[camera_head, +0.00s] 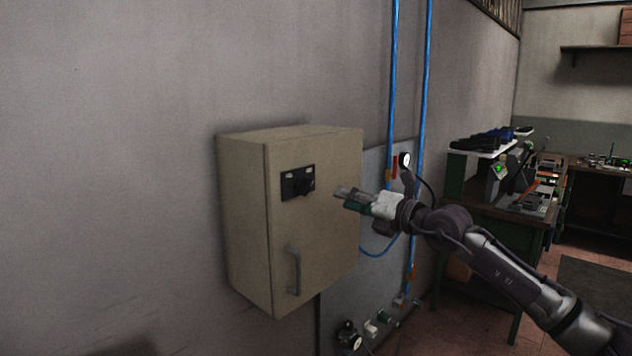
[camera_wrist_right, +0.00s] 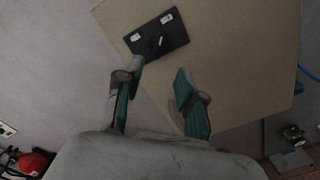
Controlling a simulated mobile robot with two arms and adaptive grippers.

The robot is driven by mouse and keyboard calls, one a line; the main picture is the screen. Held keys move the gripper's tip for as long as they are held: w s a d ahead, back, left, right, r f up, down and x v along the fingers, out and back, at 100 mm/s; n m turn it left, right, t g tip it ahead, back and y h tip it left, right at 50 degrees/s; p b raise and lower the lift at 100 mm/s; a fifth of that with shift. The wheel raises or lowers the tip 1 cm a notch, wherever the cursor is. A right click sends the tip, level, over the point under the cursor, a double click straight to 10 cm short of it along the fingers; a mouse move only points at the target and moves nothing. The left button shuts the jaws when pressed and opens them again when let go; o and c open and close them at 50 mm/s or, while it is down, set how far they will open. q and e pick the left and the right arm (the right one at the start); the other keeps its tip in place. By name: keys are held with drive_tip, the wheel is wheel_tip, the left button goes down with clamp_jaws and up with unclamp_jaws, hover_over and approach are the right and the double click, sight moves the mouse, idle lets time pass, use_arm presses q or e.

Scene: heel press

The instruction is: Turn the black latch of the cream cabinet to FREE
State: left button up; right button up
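The cream cabinet (camera_head: 315,230) hangs on the grey wall in the head view, its door facing right. The black latch (camera_head: 301,186) is a dark plate with a knob and two small light labels, high on the door. It also shows in the right wrist view as a black plate (camera_wrist_right: 172,46) with a dark knob; the label text is too small to read. My right gripper (camera_head: 342,193) is in front of the door, right of the latch and apart from it. In the right wrist view its two green-sided fingers (camera_wrist_right: 158,78) are spread with nothing between them. My left gripper is not in view.
A grey door handle (camera_head: 294,270) stands out below the latch. A workbench (camera_head: 500,215) stands at the right. The space before the latch is clear.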

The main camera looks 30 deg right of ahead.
sight(309, 188)
drive_tip(key=p+x, duration=0.1)
drive_tip(key=x, duration=0.4)
drive_tip(key=p+x, duration=0.2)
drive_tip(key=x, duration=0.2)
drive_tip(key=shift+w+a+r, duration=0.15)
drive_tip(key=shift+w+a, duration=0.15)
drive_tip(key=shift+a, duration=0.05)
drive_tip(key=shift+w+a, duration=0.15)
drive_tip(key=shift+w, duration=0.2)
clamp_jaws()
